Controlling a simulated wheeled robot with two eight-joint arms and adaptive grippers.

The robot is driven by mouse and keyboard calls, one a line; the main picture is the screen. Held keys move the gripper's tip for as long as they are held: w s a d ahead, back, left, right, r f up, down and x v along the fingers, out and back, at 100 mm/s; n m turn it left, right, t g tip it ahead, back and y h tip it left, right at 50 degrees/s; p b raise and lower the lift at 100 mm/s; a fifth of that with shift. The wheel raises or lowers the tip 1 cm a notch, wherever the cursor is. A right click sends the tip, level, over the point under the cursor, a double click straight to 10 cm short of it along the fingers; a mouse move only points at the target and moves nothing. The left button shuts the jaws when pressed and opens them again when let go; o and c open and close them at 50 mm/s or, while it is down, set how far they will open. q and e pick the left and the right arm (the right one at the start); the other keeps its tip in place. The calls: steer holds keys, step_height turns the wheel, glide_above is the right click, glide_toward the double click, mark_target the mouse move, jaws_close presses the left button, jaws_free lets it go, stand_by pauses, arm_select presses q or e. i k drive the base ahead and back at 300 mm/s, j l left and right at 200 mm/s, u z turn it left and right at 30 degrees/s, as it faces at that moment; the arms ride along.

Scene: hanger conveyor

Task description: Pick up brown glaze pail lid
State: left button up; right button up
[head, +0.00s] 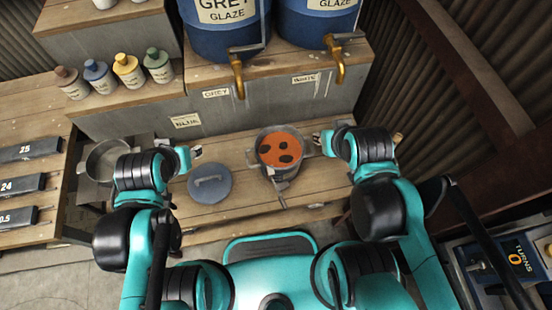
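A round blue-grey lid (210,183) with a bar handle on top lies flat on the wooden bench, left of an open metal pail (262,163). The pail holds orange-brown glaze with several dark patches. No lid covers it. My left gripper (195,152) is above and left of the lid, apart from it. My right gripper (320,141) is at the right side of the pail; I cannot tell whether it touches. Both grippers are too small to show whether their fingers are open or shut, and I see nothing held in either.
Another open metal pail (104,160) stands at the left, partly behind my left arm. Blue glaze barrels (224,38) with brass taps (238,75) stand on a raised shelf behind. Several small bottles (128,70) stand back left. The bench in front of the lid is clear.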

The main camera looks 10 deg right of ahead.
mark_target(209, 184)
steer(key=l+u, duration=0.2)
steer(key=u, duration=0.25)
steer(key=l+u, duration=0.25)
steer(key=u, duration=0.2)
steer(key=l+u, duration=0.2)
steer(key=u, duration=0.25)
